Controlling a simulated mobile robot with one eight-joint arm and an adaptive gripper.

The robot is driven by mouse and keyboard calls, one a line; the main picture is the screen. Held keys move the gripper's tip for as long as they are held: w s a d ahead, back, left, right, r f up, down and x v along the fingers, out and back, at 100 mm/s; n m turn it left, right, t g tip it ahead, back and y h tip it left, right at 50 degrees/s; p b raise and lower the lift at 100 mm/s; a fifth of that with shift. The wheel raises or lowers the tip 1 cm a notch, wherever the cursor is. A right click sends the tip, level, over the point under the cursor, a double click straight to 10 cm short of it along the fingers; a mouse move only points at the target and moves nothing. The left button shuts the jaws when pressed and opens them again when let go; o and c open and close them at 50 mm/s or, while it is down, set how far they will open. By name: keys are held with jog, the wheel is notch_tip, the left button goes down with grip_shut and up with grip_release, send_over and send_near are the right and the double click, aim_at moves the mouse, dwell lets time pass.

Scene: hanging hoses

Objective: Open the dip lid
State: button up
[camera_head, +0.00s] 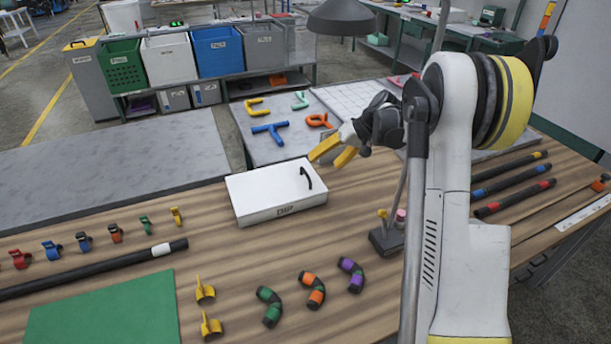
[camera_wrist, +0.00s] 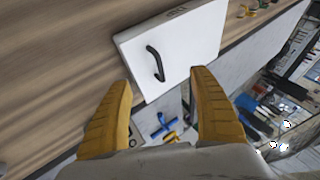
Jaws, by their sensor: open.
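The dip box is a white, flat box with "DIP" on its front, and its closed white lid (camera_head: 262,190) lies on the wooden table. A black curved handle (camera_head: 306,178) stands near the right end of the lid. In the wrist view the lid (camera_wrist: 190,45) lies ahead of the fingers, with the handle (camera_wrist: 156,63) between their directions. My gripper (camera_head: 333,152) has yellow fingers, is open and empty, and is above and behind the lid's right end, apart from the handle. The wrist view shows both fingers of my gripper (camera_wrist: 160,85) spread wide. The inside of the box is hidden.
A small dark stand (camera_head: 386,240) is right of the box. Several hose elbows (camera_head: 313,290) and yellow clips (camera_head: 206,290) lie in front. A long black hose (camera_head: 90,270) and a green mat (camera_head: 105,312) are at left. Coloured pipe pieces (camera_head: 268,132) lie behind.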

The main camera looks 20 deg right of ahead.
aim_at(307, 175)
jog(key=shift+b+x, duration=2.5)
jog(key=shift+x, duration=2.4)
jog(key=shift+w+a+f, duration=0.15)
jog(key=shift+f, duration=0.05)
grip_shut()
jog(key=shift+r, duration=0.15)
